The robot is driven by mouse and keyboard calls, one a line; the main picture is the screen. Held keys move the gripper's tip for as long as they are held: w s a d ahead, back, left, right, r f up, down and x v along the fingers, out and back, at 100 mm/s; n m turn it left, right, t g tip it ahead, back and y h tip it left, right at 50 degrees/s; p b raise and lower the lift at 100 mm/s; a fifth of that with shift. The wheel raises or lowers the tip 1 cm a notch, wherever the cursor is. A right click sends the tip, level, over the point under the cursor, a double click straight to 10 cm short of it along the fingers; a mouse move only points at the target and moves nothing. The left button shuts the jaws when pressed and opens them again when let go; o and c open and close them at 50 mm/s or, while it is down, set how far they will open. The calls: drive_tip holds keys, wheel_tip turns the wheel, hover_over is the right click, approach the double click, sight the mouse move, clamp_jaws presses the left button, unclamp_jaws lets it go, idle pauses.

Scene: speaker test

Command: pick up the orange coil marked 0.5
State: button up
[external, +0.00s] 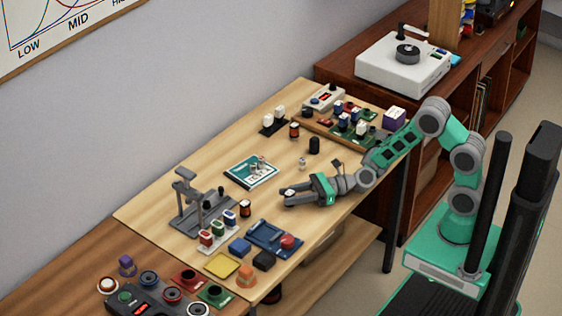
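An orange coil-like piece (246,276) stands near the table's front corner, at the bottom of the view. Two smaller dark cylinders with orange-red bands also show, one by the grey stand (245,208) and one farther back (294,130). No 0.5 marking can be read on any of them at this size. My gripper (284,199) reaches in from the right, low over the middle of the table. Its two fingers point left and look apart, with nothing clearly between them. It is up and right of the orange piece, away from it.
A grey stand (187,198), coloured blocks, a blue tray (262,240) and a yellow square (222,265) crowd the table's near end. A teal booklet (250,172) lies behind my gripper. A board with parts (345,138) fills the far end. Bare wood shows left of my gripper.

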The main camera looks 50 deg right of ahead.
clamp_jaws()
idle(0.3)
